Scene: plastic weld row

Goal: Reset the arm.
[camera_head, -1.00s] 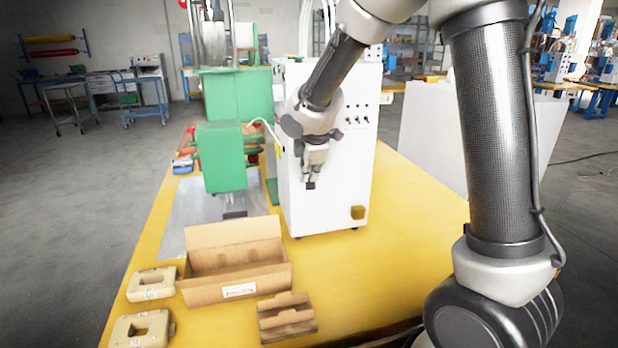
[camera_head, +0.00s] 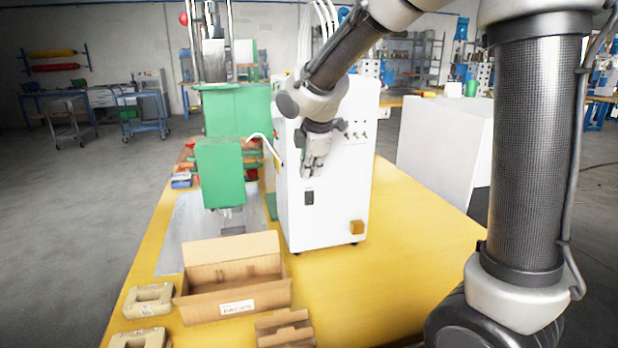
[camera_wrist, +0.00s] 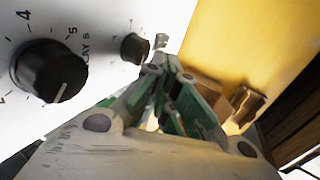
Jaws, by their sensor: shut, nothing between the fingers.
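My gripper (camera_head: 310,174) hangs in front of the white control cabinet (camera_head: 343,210), fingers pointing down, above the yellow table. In the wrist view my gripper (camera_wrist: 165,72) has its fingertips together with nothing between them. The cabinet's white panel (camera_wrist: 95,22) fills the upper left of that view, with a large black dial (camera_wrist: 47,72) and a smaller black knob (camera_wrist: 134,47) close beside the fingers. How far the fingers are from the panel I cannot tell.
An open cardboard box (camera_head: 236,310) stands on the yellow table (camera_head: 400,262), with a smaller cardboard piece (camera_head: 285,330) in front and beige frame-shaped parts (camera_head: 148,300) to the left. A green press (camera_head: 220,172) stands left of the cabinet. The table right of the cabinet is clear.

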